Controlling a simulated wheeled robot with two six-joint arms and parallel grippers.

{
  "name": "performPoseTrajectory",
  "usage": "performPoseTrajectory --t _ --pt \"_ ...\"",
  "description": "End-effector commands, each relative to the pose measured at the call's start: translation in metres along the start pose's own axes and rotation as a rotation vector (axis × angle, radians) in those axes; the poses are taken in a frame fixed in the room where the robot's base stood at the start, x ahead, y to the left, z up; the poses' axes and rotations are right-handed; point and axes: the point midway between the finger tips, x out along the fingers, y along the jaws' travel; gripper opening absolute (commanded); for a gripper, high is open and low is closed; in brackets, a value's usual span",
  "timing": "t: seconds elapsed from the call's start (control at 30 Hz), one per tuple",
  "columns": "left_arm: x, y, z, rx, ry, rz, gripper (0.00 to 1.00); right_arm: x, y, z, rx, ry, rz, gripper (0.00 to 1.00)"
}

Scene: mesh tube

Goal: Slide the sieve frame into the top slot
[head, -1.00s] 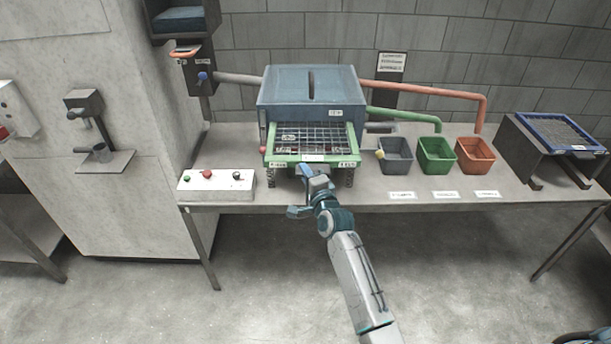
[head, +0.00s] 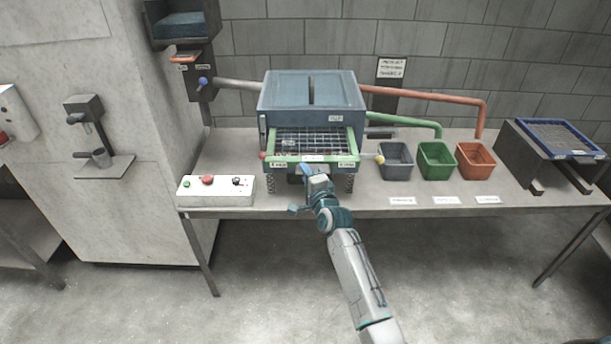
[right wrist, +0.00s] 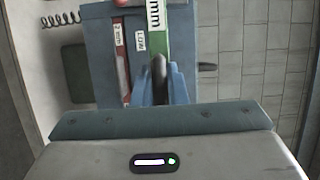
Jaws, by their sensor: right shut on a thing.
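The green-edged sieve frame (head: 338,158) with dark wire mesh lies level and partly inside the front of the blue sieve machine (head: 285,95). Its front bar sticks out toward me. My right gripper (head: 306,170) is shut on the middle of that front bar. In the right wrist view the blue fingers (right wrist: 160,78) close on the green bar (right wrist: 160,45), which has a white "mm" label. The frame's rear edge is hidden inside. My left gripper is not in view.
A white control box (head: 216,190) stands left of the machine. Grey (head: 396,160), green (head: 436,161) and orange (head: 475,160) bins stand to its right. A blue-edged screen (head: 556,138) rests on a dark stand at the far right. The table's front strip is mostly clear.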

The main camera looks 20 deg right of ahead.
Motion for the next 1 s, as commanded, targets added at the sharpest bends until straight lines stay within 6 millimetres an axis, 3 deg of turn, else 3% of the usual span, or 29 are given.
performPoseTrajectory --t 0.23,0.27,0.3,0.4,0.77,1.0 --pt "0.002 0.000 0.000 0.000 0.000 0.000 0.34 0.006 -0.003 -0.003 -0.002 0.001 -0.007 0.00" --pt "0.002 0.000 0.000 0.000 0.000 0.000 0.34 0.006 -0.003 -0.003 -0.002 0.001 -0.006 0.15" --pt "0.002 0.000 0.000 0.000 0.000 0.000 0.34 0.006 -0.003 -0.003 -0.002 0.001 -0.006 0.22" --pt "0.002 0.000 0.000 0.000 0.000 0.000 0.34 0.006 -0.003 -0.003 -0.001 0.001 -0.005 0.38" --pt "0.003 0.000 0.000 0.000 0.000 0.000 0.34 0.000 0.002 -0.002 0.001 0.000 0.002 0.38" --pt "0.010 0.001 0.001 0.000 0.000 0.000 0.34 -0.039 0.003 -0.002 -0.002 0.001 -0.001 0.38"
